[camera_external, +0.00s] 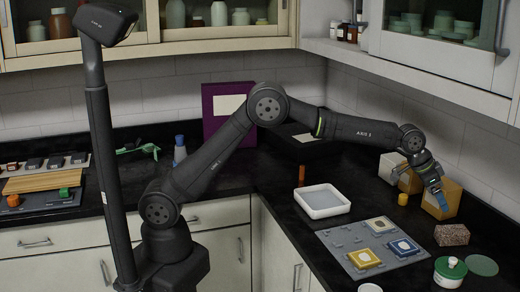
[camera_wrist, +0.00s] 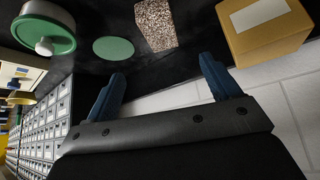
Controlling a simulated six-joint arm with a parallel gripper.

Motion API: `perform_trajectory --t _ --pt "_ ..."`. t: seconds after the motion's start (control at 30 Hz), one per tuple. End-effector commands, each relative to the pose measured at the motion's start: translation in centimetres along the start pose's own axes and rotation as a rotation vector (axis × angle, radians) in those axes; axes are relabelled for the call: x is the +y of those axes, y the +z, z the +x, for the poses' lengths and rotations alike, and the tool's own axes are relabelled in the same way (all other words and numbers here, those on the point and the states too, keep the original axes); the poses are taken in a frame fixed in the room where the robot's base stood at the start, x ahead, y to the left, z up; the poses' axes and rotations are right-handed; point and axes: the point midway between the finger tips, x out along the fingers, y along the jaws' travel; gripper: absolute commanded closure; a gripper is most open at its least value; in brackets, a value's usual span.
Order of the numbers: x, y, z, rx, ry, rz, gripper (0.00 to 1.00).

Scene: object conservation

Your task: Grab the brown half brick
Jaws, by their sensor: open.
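The brown half brick (camera_external: 452,234) is a speckled block lying on the black counter at the right. In the wrist view it shows at the top centre (camera_wrist: 157,24), ahead of the fingers and apart from them. My gripper (camera_external: 438,196) is above the counter, a little behind the brick in the external view and in front of a cardboard box (camera_external: 447,205). In the wrist view my gripper (camera_wrist: 162,68) has its two blue fingers spread, with nothing between them.
The cardboard box is close on the right in the wrist view (camera_wrist: 265,35). A green disc (camera_external: 481,265) and a green-lidded white container (camera_external: 450,270) lie near the brick. A grey board (camera_external: 340,237) with coloured blocks and a white tray (camera_external: 322,203) are to the left.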

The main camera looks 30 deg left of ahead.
Motion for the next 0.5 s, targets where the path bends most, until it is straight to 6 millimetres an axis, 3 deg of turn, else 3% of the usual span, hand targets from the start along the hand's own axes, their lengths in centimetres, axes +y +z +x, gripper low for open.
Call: perform_trajectory --t 0.1,0.5 --pt "-0.1 0.2 2.6 -0.004 -0.001 -0.001 0.18" --pt "-0.1 0.1 9.3 -0.002 -0.001 -0.003 0.18"
